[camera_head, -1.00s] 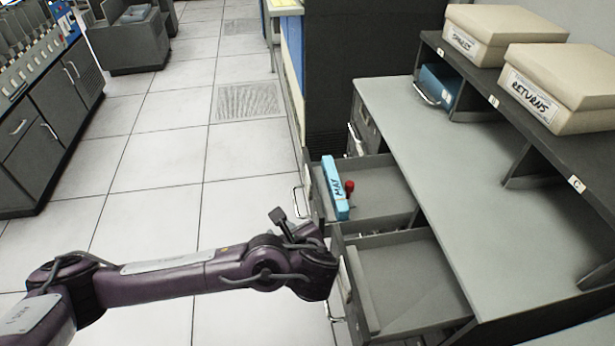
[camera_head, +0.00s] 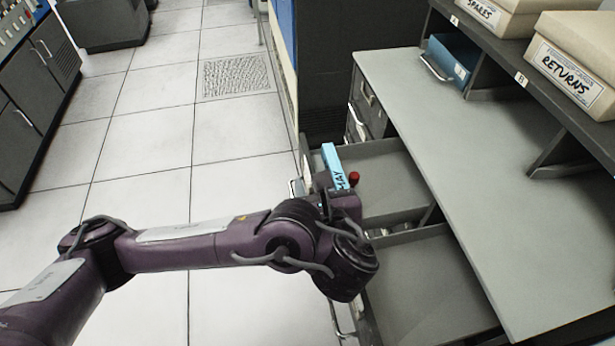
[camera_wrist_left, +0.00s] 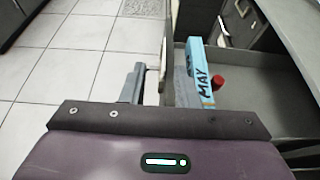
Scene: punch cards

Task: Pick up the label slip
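My left gripper (camera_head: 325,190) is at the drawer's front edge, close to the block's near end. I cannot tell whether the right finger touches the block. My right gripper is out of view.
A red knob (camera_head: 354,178) is beside the block in the upper drawer (camera_head: 395,180). A lower drawer (camera_head: 430,285) is open and looks empty. The grey desktop (camera_head: 450,150) is clear.

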